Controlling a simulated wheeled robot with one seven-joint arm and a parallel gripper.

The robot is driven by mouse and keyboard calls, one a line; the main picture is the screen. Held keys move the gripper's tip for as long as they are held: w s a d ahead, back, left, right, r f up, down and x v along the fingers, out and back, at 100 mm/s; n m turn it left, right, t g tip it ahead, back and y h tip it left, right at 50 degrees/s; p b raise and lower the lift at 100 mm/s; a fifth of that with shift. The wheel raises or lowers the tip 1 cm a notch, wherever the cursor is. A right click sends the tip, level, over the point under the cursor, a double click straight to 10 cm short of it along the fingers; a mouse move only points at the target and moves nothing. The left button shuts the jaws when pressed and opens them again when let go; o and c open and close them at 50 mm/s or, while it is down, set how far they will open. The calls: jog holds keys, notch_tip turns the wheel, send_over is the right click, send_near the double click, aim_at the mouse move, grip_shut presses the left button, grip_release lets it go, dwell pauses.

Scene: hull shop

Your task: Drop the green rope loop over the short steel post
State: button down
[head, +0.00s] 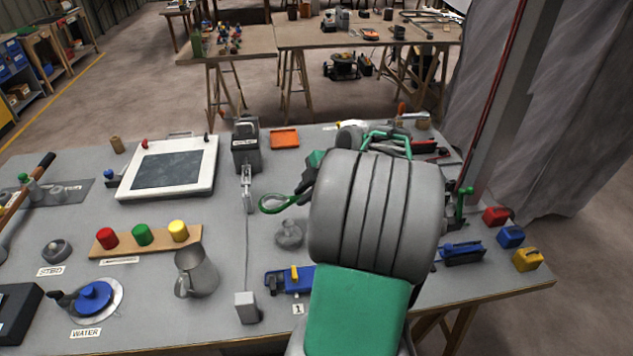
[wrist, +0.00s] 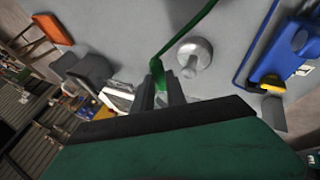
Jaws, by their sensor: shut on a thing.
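My gripper (head: 302,198) is shut on the green rope loop (head: 271,209), which sticks out to the left of the fingers above the table. In the wrist view the rope (wrist: 184,34) runs from between the fingertips (wrist: 160,84) up past the picture's top edge. A short steel post (head: 289,236) with a round base stands on the table, just below the loop in the head view. It also shows in the wrist view (wrist: 194,54), just right of the rope. The loop is apart from the post. My arm hides part of the gripper.
A blue device (head: 287,282) with a yellow part stands in front of the post. A metal jug (head: 196,272) is at the left. A grey block (head: 247,307) and a dark stand (head: 246,148) are nearby. Another low steel fitting (head: 57,250) sits far left, by a STBD label.

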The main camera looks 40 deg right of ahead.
jog(key=shift+n+y, duration=0.4)
jog(key=shift+n, duration=0.4)
jog(key=shift+s+d+f+b, duration=0.4)
jog(key=shift+s+f+b, duration=0.25)
jog(key=shift+s, duration=0.2)
jog(key=shift+s+d+f+b, duration=0.35)
jog(key=shift+s+f+b, duration=0.15)
jog(key=shift+s+f, duration=0.25)
jog(key=shift+d+r, duration=0.15)
jog(key=shift+d, duration=0.1)
jog(key=shift+f+b, duration=0.4)
jog(key=shift+b, duration=0.45)
jog(key=shift+f+b, duration=0.35)
jog(key=shift+b, duration=0.15)
jog(key=shift+f+b, duration=2.2)
jog(key=shift+b, duration=0.35)
jog(key=c, duration=0.9)
grip_release()
